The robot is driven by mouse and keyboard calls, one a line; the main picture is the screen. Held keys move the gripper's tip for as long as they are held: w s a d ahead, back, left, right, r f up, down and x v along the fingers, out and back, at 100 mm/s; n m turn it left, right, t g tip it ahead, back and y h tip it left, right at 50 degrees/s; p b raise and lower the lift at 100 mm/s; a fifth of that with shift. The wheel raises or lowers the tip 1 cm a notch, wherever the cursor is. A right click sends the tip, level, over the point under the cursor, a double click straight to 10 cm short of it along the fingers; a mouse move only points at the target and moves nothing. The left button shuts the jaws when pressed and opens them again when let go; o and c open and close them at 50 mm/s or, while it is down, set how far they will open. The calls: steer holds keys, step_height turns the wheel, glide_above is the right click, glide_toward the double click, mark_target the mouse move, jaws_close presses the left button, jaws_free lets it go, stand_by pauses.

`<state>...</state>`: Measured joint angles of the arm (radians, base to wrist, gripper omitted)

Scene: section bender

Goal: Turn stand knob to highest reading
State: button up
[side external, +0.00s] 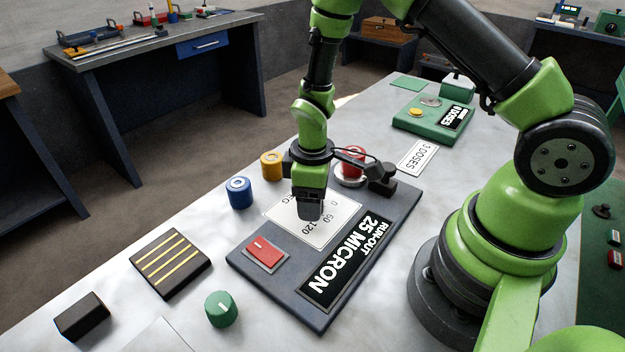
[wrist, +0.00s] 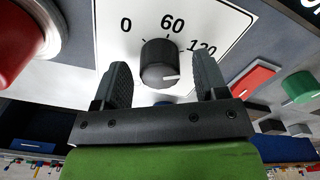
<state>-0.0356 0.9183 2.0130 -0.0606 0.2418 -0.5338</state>
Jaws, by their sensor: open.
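A dark round knob (wrist: 158,62) with a white pointer line stands on a white scale plate (wrist: 115,50) marked 0, 60 and 120. Its line points right in the wrist view, on the 120 side; the exact reading is unclear. The plate, also in the side view (side external: 284,214), lies on a grey panel (side external: 318,322) whose display (side external: 345,262) reads "RUN-OUT 25 MICRON". My gripper (wrist: 163,80) is open, with one finger at each side of the knob and gaps visible. In the side view my gripper (side external: 310,212) points down over the plate and hides the knob.
A red rocker switch (side external: 265,253) and a red mushroom button (side external: 352,162) are on the panel. A green knob (side external: 221,309), black striped block (side external: 171,263), blue cylinder (side external: 240,193) and yellow cylinder (side external: 271,165) stand nearby. A green dosing box (side external: 433,118) is farther back.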

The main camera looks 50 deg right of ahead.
mark_target(329, 221)
step_height(329, 221, up, 9)
steer(key=shift+r, duration=0.2)
stand_by(0.3)
steer(key=shift+r, duration=0.15)
steer(key=s+a+r+m+t+y, duration=0.1)
steer(key=s+r+m+t, duration=0.2)
steer(key=s+r+m, duration=0.2)
steer(key=s+r+m+t+y, duration=0.1)
steer(key=s+r+m+t, duration=0.3)
steer(key=s+r, duration=0.5)
step_height(329, 221, up, 5)
steer(key=shift+s+a+f+m, duration=0.2)
steer(key=shift+a+m, duration=0.15)
steer(key=shift+m, duration=0.15)
steer(key=shift+w, duration=0.15)
steer(key=shift+c, duration=0.2)
